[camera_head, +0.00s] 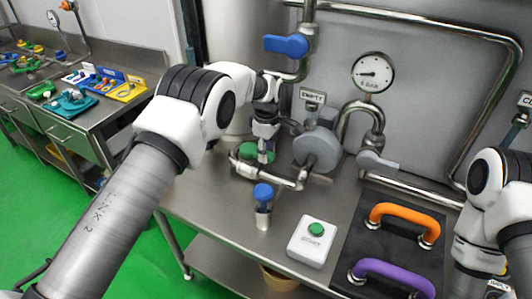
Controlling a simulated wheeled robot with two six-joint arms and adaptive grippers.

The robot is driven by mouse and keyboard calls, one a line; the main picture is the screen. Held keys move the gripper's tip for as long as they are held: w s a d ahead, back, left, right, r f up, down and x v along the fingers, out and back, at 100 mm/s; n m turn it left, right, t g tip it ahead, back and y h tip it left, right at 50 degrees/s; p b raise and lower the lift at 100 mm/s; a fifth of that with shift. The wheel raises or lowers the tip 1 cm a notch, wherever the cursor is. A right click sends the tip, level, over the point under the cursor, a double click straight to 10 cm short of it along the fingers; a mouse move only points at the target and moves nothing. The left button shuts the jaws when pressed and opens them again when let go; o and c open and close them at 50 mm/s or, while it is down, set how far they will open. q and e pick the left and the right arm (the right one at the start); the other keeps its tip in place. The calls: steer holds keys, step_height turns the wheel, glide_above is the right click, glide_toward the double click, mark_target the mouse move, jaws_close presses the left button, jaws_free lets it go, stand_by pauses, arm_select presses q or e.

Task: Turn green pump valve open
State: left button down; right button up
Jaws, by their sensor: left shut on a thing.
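The green pump valve handle (247,152) is a round green piece low on the pipework, behind the steel bench's front area. My left gripper (265,147) reaches down onto it from above and is shut on it. The fingers and wrist cover part of the handle, so its exact turn angle is hard to tell. A grey round pump body (318,147) stands just right of the valve, joined to the steel pipes. My right arm comes in at the right edge, and its gripper is out of the picture.
A blue lever (286,45) is on the upper pipe. A gauge (373,72), a grey lever (377,162) and an EMPTY sign (312,96) are nearby. In front are a blue-topped valve (263,193), a START box (312,242), and orange (405,218) and purple (393,273) handles.

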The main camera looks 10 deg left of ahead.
arm_select(q)
steer(key=shift+a+f, duration=0.15)
steer(key=shift+f, duration=0.05)
steer(key=c, duration=0.7)
jaws_free()
steer(key=shift+w+a+f, duration=0.1)
steer(key=shift+w+a, duration=0.05)
steer(key=shift+a, duration=0.1)
steer(key=shift+d+r, duration=0.1)
steer(key=shift+r, duration=0.15)
step_height(320, 180, up, 12)
steer(key=shift+f, duration=0.25)
